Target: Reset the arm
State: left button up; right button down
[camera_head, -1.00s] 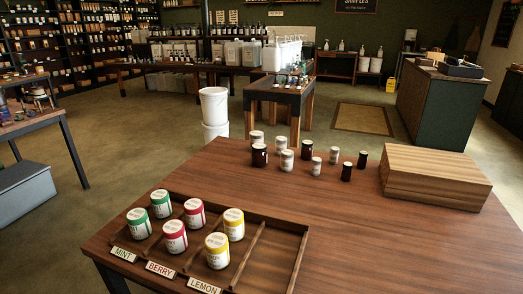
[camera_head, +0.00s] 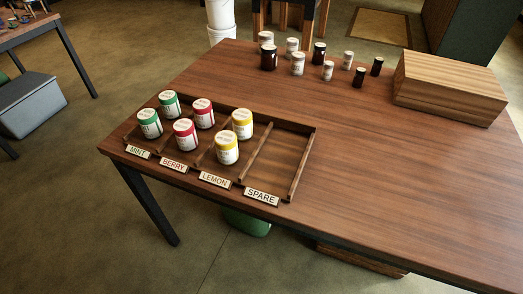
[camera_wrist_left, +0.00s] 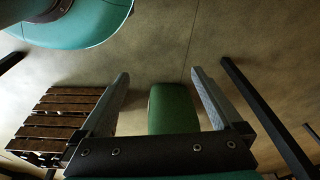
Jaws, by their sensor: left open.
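My left gripper (camera_wrist_left: 160,82) shows in the left wrist view. Its two fingers are spread apart with nothing held between them, pointing over the floor. Neither gripper shows in the head view. The head view shows the wooden table (camera_head: 400,190) with a divided tray (camera_head: 302,165) on its left part. Two green-banded jars (camera_head: 150,124) stand in the MINT compartment, two red-banded jars (camera_head: 185,134) in BERRY and two yellow-banded jars (camera_head: 227,148) in LEMON. The SPARE compartment is empty.
Several small dark and white jars (camera_head: 298,64) stand at the table's back, beside a wooden box (camera_head: 450,88). A green object (camera_wrist_left: 172,108) and a slatted wooden piece (camera_wrist_left: 55,122) show below the left gripper. The table's front right is clear.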

pick_arm(q)
jog(key=s+a+f+g, duration=0.1)
jog(key=s+a+f, duration=0.2)
jog(key=s+f, duration=0.7)
jog(key=shift+s+f, duration=0.4)
jog(key=shift+s, duration=0.8)
